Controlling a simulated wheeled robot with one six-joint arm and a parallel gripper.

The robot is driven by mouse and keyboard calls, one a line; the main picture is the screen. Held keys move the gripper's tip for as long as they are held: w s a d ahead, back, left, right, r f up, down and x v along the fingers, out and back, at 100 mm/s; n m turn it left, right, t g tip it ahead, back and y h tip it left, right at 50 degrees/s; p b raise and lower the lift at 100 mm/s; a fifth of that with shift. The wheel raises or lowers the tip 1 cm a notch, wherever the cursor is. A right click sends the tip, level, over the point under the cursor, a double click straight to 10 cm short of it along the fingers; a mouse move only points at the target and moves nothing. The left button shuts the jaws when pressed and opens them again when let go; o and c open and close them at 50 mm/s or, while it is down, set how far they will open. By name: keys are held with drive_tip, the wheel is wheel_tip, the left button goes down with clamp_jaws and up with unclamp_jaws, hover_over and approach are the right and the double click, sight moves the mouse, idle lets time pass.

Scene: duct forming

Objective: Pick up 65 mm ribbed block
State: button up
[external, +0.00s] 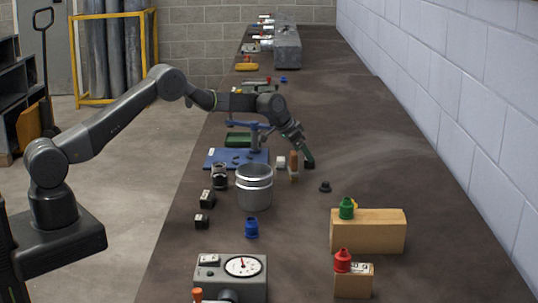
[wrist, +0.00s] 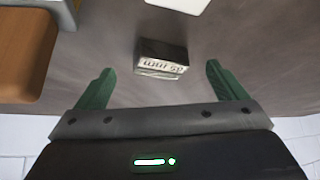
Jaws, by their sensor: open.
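In the wrist view a small block (wrist: 161,57) with a dark face and a pale printed label lies on the bench ahead of my gripper. The label ends in "mm"; its number is hard to read. My gripper (wrist: 158,80) is open, with one green finger on each side of the block's position and nothing between the tips. In the external view my gripper (external: 305,158) reaches down over the bench, behind the metal pot. I cannot tell for certain which object there is this labelled block.
An orange-brown object (wrist: 25,45) lies close left of my gripper in the wrist view. In the external view a metal pot (external: 254,188), a blue stand (external: 222,157), a white block (external: 281,162) and a dark knob (external: 325,187) are nearby. The bench right of my gripper is mostly clear.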

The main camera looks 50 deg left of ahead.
drive_tip(key=shift+p+x, duration=0.45)
drive_tip(key=shift+x, duration=1.3)
drive_tip(key=shift+c, duration=0.2)
drive_tip(key=c, duration=1.3)
